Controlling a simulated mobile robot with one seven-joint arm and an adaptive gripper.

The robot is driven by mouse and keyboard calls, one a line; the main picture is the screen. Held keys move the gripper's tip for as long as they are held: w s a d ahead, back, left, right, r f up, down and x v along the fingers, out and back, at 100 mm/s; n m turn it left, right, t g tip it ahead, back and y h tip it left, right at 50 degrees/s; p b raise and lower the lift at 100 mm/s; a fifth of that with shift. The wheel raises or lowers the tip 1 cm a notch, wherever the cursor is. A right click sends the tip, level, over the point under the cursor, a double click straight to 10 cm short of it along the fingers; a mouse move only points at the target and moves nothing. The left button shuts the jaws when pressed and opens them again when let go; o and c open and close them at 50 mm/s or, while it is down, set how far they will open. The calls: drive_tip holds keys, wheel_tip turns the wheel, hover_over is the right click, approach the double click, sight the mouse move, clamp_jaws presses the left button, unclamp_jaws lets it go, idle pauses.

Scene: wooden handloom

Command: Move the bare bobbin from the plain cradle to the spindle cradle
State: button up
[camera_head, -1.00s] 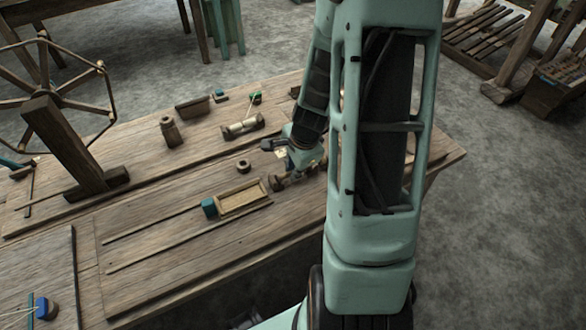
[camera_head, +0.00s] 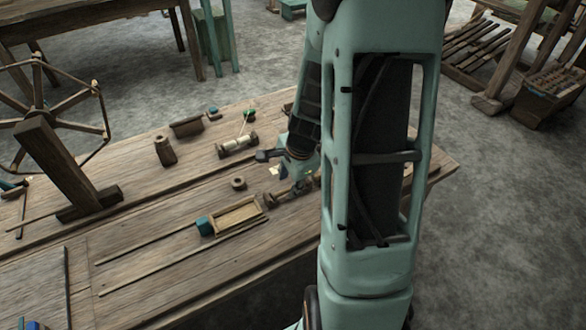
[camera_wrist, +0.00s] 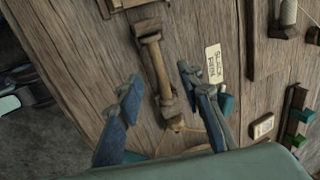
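A bare wooden bobbin-like piece (camera_wrist: 159,70) lies lengthwise between my fingers in the wrist view, with a thick end block at its far end and another at its near end. I take it to be the bare bobbin on the plain cradle; bobbin and cradle are hard to tell apart. My gripper (camera_wrist: 158,76) is open, with one blue finger on each side of it and visible gaps. In the head view my gripper (camera_head: 287,172) is low over the table, partly hidden by my arm. A cradle end (camera_head: 270,200) shows beside it. I cannot identify the spindle cradle.
A lettered tag (camera_wrist: 214,62) lies right of my right finger. A pale wound bobbin (camera_head: 238,145) lies on a stand farther back. A shallow wooden tray (camera_head: 238,228) with a teal block (camera_head: 205,225), a dark ring (camera_head: 238,183) and a wheel stand (camera_head: 62,165) are to the left.

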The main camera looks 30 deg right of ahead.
drive_tip(key=v, duration=0.9)
